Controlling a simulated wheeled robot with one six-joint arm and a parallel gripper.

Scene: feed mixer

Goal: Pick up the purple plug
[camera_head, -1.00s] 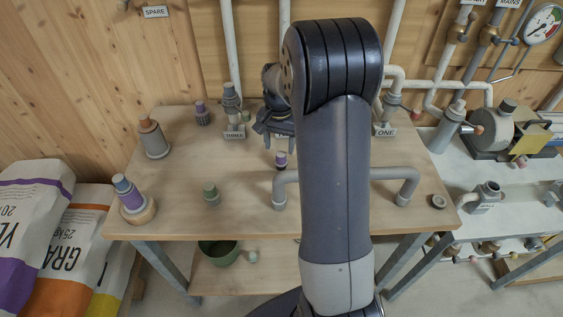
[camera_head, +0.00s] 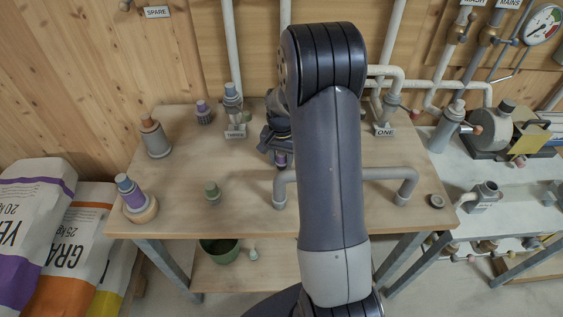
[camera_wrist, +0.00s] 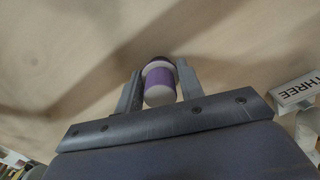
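The purple plug (camera_wrist: 160,83), with a pale end and a purple band, is between the two fingers of my gripper (camera_wrist: 160,88) in the wrist view. The fingers are very close to its sides; I cannot tell whether they press on it. In the head view, the gripper (camera_head: 280,157) is low over the middle of the table, and a bit of the plug (camera_head: 282,161) shows between the fingers. I cannot see whether the plug's lower end touches the table.
A grey pipe bridge (camera_head: 375,174) stands just right of the gripper, partly behind my arm. A blue-capped fitting with the THREE label (camera_head: 236,133) is behind left.

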